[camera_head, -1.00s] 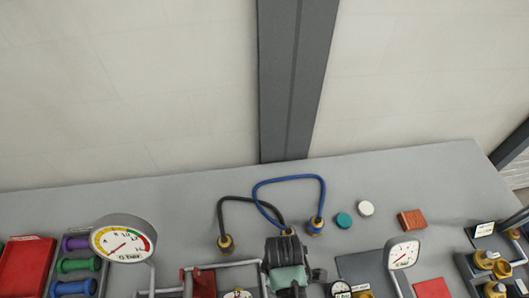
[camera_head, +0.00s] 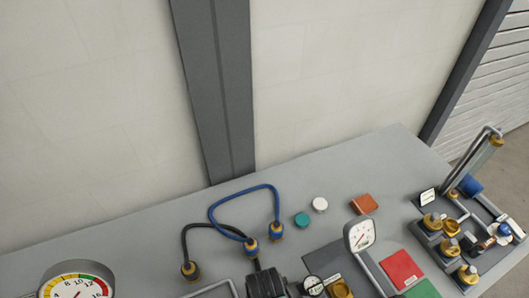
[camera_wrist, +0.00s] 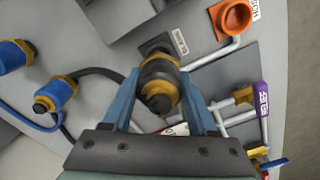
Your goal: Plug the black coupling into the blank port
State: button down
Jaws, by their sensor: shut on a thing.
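My gripper (camera_wrist: 160,92) has two blue fingers, seen in the wrist view. They are shut on the black coupling (camera_wrist: 160,70), a dark ribbed cylinder with a yellow band. A dark square fitting (camera_wrist: 155,44) with a white label (camera_wrist: 180,42) lies just beyond the coupling. I cannot read the label, nor tell whether this is the blank port or whether the coupling touches it. A black hose (camera_wrist: 97,71) runs from the left toward the gripper. In the head view, the dark end of my arm (camera_head: 268,284) is cut off at the bottom edge.
Two blue couplings, a nearer one (camera_wrist: 55,94) and one at the left edge (camera_wrist: 14,56), stand beside the gripper. An orange cup (camera_wrist: 235,20), grey pipes and a purple handle (camera_wrist: 262,98) are to the right. The back bench is mostly clear.

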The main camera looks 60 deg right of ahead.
notch_tip(320, 180, down, 2)
jog(key=shift+f+b, duration=0.15)
jog(key=shift+b, duration=0.65)
jog(key=shift+r+p, duration=0.35)
jog(key=shift+p, duration=0.45)
jog(key=shift+f+b, duration=1.1)
jog(key=shift+f, duration=0.65)
dwell(0.4)
jog(key=shift+c, duration=0.6)
grip_release()
